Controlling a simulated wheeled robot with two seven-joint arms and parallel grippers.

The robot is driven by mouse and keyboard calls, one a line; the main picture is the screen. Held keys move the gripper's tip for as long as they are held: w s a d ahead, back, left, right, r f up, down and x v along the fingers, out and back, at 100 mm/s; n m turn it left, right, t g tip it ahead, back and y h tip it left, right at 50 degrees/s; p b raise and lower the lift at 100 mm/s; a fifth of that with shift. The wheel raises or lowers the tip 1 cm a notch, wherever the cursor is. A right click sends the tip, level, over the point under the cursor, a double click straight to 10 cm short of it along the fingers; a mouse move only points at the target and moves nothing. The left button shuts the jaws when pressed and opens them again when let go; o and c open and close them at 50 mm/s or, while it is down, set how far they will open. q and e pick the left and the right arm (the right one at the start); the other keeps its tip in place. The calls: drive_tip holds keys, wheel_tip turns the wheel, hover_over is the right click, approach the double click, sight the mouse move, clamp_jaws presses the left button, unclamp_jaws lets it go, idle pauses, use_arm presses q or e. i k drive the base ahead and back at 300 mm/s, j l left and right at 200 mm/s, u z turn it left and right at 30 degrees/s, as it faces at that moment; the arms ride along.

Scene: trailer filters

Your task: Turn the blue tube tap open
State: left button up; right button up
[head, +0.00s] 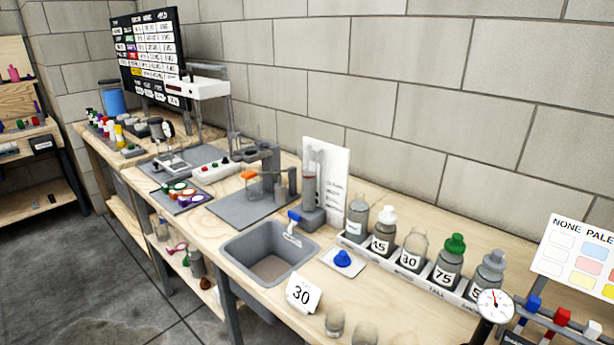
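A tap with a blue handle (294,216) is at the back rim of the grey sink (228,246). Its pale spout slants down toward the basin. Beside it stands a grey column (309,190) with a red part near its top. Whether the tap is open or shut is too small to tell. A separate blue knob-shaped piece (343,258) sits on a small white plate to the right of the sink. Neither of my grippers is in view.
A rack of bottles (411,272) runs along the wall on the right. A "30" card (302,294) and small glass jars (334,322) stand at the bench's front edge. A round gauge (494,305) is at the lower right. Bench equipment fills the left.

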sight(297, 217)
drive_tip(key=i+j+z, duration=0.15)
drive_tip(key=j, duration=0.4)
drive_tip(key=i+j+z, duration=0.2)
drive_tip(key=j, duration=0.4)
drive_tip(key=i+j+z, duration=0.15)
drive_tip(key=j, duration=0.5)
drive_tip(key=i+j+z, duration=0.2)
drive_tip(key=j, duration=0.4)
drive_tip(key=j+z, duration=0.15)
drive_tip(key=j, duration=0.5)
